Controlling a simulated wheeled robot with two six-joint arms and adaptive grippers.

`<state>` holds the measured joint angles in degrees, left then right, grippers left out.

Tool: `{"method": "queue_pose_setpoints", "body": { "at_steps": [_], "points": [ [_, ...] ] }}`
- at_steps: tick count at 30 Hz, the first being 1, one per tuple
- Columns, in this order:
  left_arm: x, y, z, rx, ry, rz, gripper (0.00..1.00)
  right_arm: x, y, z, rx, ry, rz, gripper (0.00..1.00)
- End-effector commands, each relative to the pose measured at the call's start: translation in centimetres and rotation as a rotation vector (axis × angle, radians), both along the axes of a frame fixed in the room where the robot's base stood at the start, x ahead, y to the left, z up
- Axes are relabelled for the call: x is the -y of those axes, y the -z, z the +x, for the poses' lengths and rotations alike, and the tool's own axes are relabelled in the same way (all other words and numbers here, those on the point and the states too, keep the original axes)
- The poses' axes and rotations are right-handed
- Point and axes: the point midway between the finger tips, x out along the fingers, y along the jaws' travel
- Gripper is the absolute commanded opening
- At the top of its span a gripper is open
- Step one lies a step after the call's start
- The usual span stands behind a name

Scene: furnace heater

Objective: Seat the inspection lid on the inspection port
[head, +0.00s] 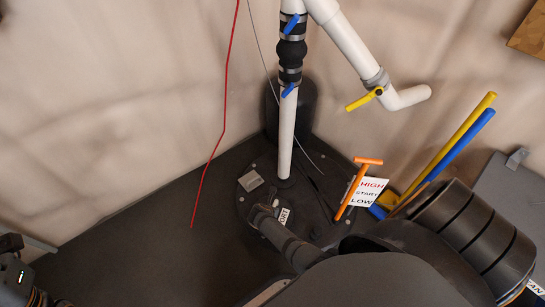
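A label ending in "PORT" (284,215) stands beside a dark grey pipe (283,238) on the round black base, near the picture's middle. I take this pipe to be the inspection port; its upper end (258,213) is small, and I cannot tell whether it is open or covered. A small grey square piece (250,181) lies on the base just above and left of it, apart from the pipe. I cannot tell whether it is the inspection lid. Part of my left arm shows at the lower left edge, with no fingertips visible. My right gripper is not in view.
A white vertical pipe (286,130) with blue-handled valves rises behind the port. An orange T-handle (358,190) and a HIGH/START/LOW sign (368,191) stand right of it. The dark floor (140,245) at left is clear.

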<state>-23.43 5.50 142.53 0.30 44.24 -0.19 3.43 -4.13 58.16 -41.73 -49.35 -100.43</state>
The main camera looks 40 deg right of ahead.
Motion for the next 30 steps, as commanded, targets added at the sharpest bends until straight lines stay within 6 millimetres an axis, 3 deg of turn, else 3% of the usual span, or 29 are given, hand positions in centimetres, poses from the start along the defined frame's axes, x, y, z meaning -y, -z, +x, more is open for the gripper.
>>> {"method": "queue_pose_setpoints", "body": {
  "at_steps": [16,17,22,30],
  "points": [
    [0.0,-0.49,0.0,0.0,0.0,0.0,0.4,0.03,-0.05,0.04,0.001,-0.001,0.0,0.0],
    [0.0,-0.48,0.0,0.0,0.0,0.0,0.4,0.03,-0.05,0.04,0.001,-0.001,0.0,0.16],
    [0.0,-0.48,0.0,0.0,0.0,0.0,0.4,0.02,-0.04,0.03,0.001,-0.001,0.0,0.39],
    [0.0,-0.47,0.01,0.0,0.0,0.0,0.4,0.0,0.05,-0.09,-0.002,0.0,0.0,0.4]
  ]
}}
